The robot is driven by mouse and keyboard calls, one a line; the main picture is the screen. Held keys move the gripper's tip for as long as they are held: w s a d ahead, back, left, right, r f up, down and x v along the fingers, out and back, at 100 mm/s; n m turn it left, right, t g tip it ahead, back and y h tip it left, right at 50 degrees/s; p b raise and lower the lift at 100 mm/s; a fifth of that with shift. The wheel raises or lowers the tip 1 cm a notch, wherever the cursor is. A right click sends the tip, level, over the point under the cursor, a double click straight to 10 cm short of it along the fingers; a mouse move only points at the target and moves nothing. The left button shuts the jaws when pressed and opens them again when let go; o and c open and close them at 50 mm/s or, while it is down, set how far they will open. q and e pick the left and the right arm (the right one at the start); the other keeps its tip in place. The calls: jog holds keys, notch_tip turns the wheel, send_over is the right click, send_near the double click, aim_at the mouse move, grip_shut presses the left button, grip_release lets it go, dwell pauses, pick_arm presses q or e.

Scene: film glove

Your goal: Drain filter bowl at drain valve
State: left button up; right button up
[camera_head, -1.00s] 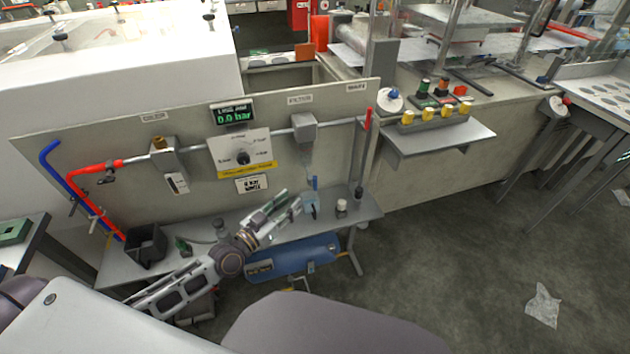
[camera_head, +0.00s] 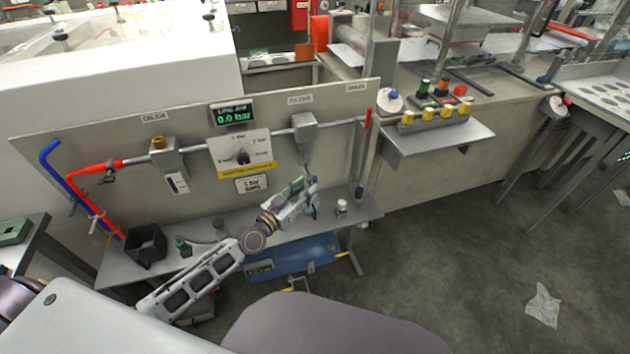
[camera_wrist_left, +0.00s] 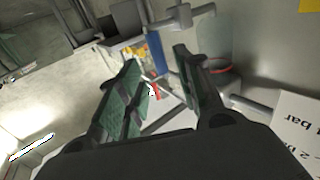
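My left gripper (camera_head: 312,190) is over the bench shelf, under the grey filter head (camera_head: 304,126) on the panel. In the left wrist view its two fingers (camera_wrist_left: 158,88) are apart, with no object clearly held. A translucent, cup-like part with a red ring (camera_wrist_left: 218,68) shows beside the right finger; I cannot tell surely whether it is the filter bowl. A blue upright part (camera_wrist_left: 158,48) and a small red part (camera_wrist_left: 154,90) show in the gap beyond the fingers. The drain valve cannot be made out for certain. The gauge display (camera_head: 233,114) reads 0.0 bar. My right gripper is not in view.
The bench shelf (camera_head: 362,212) holds a black open box (camera_head: 146,243) at left and a small white-topped item (camera_head: 341,206) right of the gripper. The floor at right is mostly clear.

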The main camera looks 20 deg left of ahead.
aim_at(314, 182)
pick_arm(q)
jog(key=shift+x, duration=2.7)
grip_shut()
